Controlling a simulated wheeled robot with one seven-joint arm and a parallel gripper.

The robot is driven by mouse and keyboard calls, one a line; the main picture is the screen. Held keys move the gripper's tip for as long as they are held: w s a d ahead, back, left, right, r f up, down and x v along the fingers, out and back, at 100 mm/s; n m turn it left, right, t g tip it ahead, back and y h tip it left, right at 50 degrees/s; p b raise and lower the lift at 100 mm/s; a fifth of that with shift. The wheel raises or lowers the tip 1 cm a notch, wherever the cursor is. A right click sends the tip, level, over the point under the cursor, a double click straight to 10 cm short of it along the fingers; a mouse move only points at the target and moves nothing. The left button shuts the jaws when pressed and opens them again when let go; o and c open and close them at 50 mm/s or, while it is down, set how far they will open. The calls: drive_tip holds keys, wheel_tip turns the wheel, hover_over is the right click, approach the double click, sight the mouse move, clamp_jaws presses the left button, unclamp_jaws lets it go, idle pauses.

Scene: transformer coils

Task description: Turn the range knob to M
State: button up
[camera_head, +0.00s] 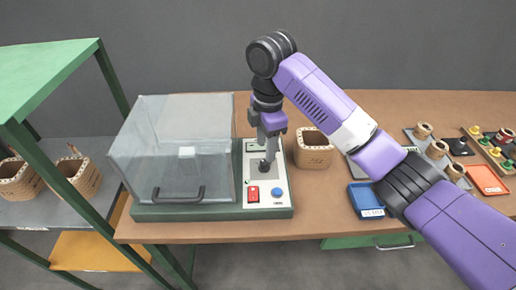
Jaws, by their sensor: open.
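The control panel (279,187) is a pale strip on the green base, right of a clear-covered box. A dark knob (264,165) shows on the panel, just under my gripper; its pointer and the range marks are too small to read. My gripper (268,152) points down over the panel, open, with its fingertips at or just above the knob. I cannot tell whether the fingers touch it. A red switch (253,194) and a blue button (277,192) sit lower on the panel. A small display (254,146) is partly hidden behind my gripper.
The clear cover (175,150) with a dark handle stands close left of my gripper. A tan coil (313,149) stands close right of the panel. A blue tray (365,200), more coils and terminal boards lie farther right. A green shelf (60,180) with coils is at left.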

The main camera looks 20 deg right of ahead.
sight(264, 162)
drive_tip(key=shift+w, duration=0.3)
drive_tip(key=shift+w+f, duration=0.1)
drive_tip(key=shift+f, duration=0.2)
drive_tip(key=shift+w+f+b, duration=0.15)
drive_tip(key=shift+f+b, duration=0.25)
drive_tip(key=shift+f, duration=3.15)
clamp_jaws()
